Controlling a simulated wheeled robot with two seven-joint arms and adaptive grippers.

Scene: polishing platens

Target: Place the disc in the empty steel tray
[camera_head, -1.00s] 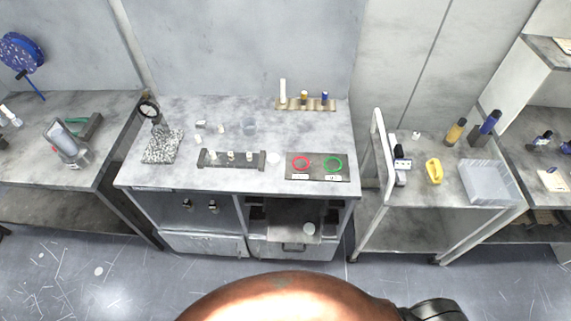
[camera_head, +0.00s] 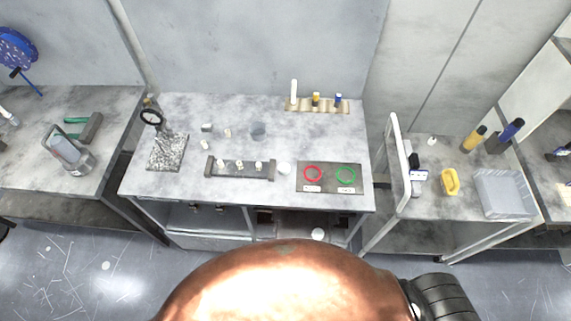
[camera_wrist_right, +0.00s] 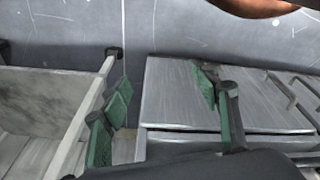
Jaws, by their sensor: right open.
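A small white round piece (camera_head: 284,169) lies on the bench top beside the dark mat. Another pale round piece (camera_head: 317,234) shows on the lower level under the bench; I cannot tell which is the disc. A grey, shallow tray (camera_head: 503,194) stands on the right cart and looks empty. In the right wrist view my right gripper (camera_wrist_right: 163,106) is open, its green-padded fingers wide apart with nothing visible between them. A flat grey metal surface (camera_wrist_right: 185,90) lies behind the fingers. My left gripper is not in view.
The dark mat (camera_head: 330,187) carries a red ring and a green ring. A dark rack (camera_head: 240,178) with small pale pieces and a gauge stand (camera_head: 168,151) are on the bench. The cart holds a yellow object (camera_head: 450,181) and bottles. The bench's front left is clear.

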